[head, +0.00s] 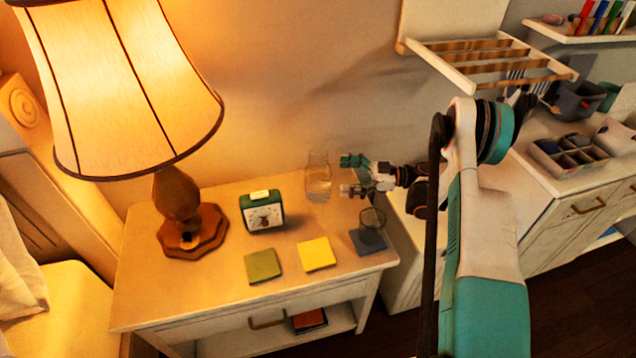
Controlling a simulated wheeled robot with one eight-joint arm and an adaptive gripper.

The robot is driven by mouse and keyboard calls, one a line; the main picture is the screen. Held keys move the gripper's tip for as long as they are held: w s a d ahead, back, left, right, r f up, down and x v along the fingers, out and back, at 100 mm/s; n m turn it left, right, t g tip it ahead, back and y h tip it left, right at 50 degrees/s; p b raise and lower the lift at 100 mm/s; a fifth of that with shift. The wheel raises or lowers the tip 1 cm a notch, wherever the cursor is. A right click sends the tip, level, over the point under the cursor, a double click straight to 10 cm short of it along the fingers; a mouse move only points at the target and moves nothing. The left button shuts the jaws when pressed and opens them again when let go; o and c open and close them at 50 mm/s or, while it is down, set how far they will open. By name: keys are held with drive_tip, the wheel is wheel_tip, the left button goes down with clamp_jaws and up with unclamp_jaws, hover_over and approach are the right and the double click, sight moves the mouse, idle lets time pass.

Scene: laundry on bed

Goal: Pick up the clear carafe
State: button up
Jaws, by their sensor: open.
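The clear carafe (318,178) stands upright at the back right of the bedside table (190,297), near the wall. It is see-through, with a narrower neck and a rounded lower body. My gripper (346,175) is just right of the carafe, with its fingers pointing left toward it. The fingers are open, one above the other in the picture, with a gap between them. I see no finger around the carafe; whether a fingertip touches it I cannot tell.
A lit lamp (178,205) and a green clock (262,211) stand left of the carafe. Green (263,265), yellow (317,253) and blue (366,243) coasters lie in front; a clear glass (372,222) stands on the blue one. A wall rack (490,60) hangs at upper right.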

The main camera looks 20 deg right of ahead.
sight(319, 173)
drive_tip(key=b+x, duration=0.3)
drive_tip(key=x, duration=0.5)
drive_tip(key=shift+w, duration=0.1)
drive_tip(key=shift+c, duration=0.4)
drive_tip(key=c, duration=1.7)
drive_tip(key=shift+r, duration=0.15)
